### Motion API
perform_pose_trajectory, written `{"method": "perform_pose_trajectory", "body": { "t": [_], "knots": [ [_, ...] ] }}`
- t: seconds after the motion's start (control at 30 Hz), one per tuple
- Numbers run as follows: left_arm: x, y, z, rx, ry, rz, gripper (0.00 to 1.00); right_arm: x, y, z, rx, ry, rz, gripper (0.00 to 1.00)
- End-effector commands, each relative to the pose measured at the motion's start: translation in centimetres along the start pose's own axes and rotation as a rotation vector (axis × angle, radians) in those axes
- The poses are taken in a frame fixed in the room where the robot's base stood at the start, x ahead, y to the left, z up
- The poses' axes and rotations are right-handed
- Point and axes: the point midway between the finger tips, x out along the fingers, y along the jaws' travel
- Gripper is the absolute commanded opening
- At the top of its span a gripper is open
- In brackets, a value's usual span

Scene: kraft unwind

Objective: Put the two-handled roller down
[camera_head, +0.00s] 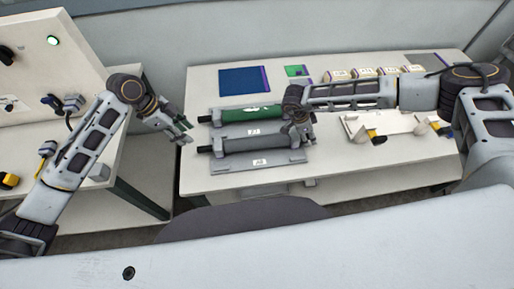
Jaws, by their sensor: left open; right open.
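Two rollers with dark handles lie side by side on the white table (340,178). A flat grey plate (225,167) with a label lies in front of the grey roller. My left gripper (184,132) is open and empty, just left of the rollers' left handles and apart from them. My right gripper (299,128) is open at the rollers' right ends and hides them; contact there cannot be told.
A blue square (243,81) and a small green item (297,71) lie at the back. Several labelled boxes (363,73) stand at the back right. A white holder (385,126) with yellow-and-black parts is on the right. A pale side bench (40,150) stands left.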

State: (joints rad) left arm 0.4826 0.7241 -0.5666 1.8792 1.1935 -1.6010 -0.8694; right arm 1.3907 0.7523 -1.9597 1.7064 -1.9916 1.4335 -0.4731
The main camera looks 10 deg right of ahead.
Motion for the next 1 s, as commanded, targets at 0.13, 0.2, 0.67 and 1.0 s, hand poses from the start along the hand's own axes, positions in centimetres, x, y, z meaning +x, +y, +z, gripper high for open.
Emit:
{"method": "perform_pose_trajectory", "body": {
  "t": [0.13, 0.2, 0.67, 1.0],
  "knots": [
    [0.0, 0.0, 0.0, 0.0, 0.0, 0.0, 0.43, -0.2, 0.0, 0.0, 0.0, 0.0, 0.0, 0.43],
    [0.0, 0.0, 0.0, 0.0, 0.0, 0.0, 0.43, -0.4, 0.0, 0.0, 0.0, -0.001, -0.001, 0.43],
    [0.0, 0.0, 0.0, 0.0, 0.001, 0.0, 0.43, -5.7, -0.1, 0.0, 0.0, -0.002, -0.002, 0.43],
    [0.0, 0.0, 0.0, 0.0, 0.0, 0.0, 0.43, -10.4, -0.1, 0.0, -0.001, -0.001, -0.001, 0.43]
  ]
}}
